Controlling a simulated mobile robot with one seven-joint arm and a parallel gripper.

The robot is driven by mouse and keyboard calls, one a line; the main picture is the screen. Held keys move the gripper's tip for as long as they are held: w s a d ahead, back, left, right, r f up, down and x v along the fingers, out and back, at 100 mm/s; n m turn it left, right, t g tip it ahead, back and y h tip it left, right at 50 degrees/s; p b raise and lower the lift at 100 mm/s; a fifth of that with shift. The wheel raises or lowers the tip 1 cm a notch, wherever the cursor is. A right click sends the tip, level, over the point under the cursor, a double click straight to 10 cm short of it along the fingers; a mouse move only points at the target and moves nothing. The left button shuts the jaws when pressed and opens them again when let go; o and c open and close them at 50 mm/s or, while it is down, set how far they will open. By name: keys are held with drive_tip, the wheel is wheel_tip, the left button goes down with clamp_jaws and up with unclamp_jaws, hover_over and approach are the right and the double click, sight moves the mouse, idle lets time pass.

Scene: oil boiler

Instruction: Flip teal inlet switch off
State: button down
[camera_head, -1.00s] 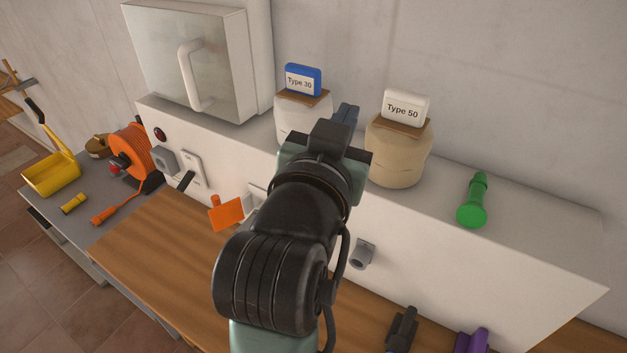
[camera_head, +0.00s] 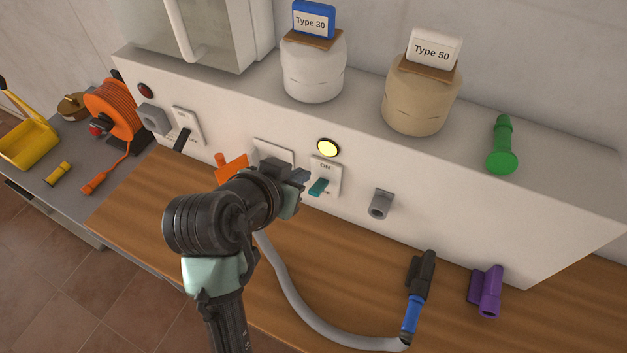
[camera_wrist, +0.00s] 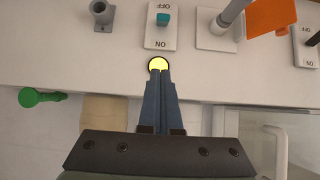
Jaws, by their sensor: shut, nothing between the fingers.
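The teal inlet switch (camera_head: 318,187) sits on a white plate on the front panel, with "ON" printed at its upper end. The wrist view shows the panel inverted; there the teal lever (camera_wrist: 163,19) lies nearer the "OFF" label than the "ON" label. A round yellow lamp (camera_head: 327,147) glows above the switch plate. My gripper (camera_head: 302,176) is shut and empty, close to the left of the switch in the head view. In the wrist view its blue fingertips (camera_wrist: 159,73) overlap the edge of the lit lamp, apart from the teal lever.
An orange flag-like handle (camera_head: 232,168) is left of my gripper, and a grey pipe stub (camera_head: 381,204) is right of the switch. Two jars, Type 30 (camera_head: 312,72) and Type 50 (camera_head: 421,97), stand on the ledge above. A grey hose (camera_head: 300,308) lies on the wooden counter.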

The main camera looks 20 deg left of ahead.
drive_tip(key=p, duration=0.2)
hover_over(313, 192)
drive_tip(key=w, duration=0.2)
wheel_tip(313, 192, down, 6)
drive_tip(key=shift+s+f+p, duration=0.3)
drive_tip(key=shift+f+p, duration=0.05)
drive_tip(key=shift+f, duration=0.25)
drive_tip(key=shift+s+f+p, duration=0.25)
drive_tip(key=shift+f+p, duration=0.1)
drive_tip(key=shift+f, duration=0.25)
drive_tip(key=shift+s+f, duration=0.3)
drive_tip(key=shift+f, duration=0.4)
drive_tip(key=shift+f+b, duration=0.2)
drive_tip(key=shift+b, duration=0.1)
drive_tip(key=shift+f+b, duration=0.1)
drive_tip(key=shift+b, duration=0.2)
drive_tip(key=shift+s+t, duration=0.15)
drive_tip(key=shift+t, duration=0.15)
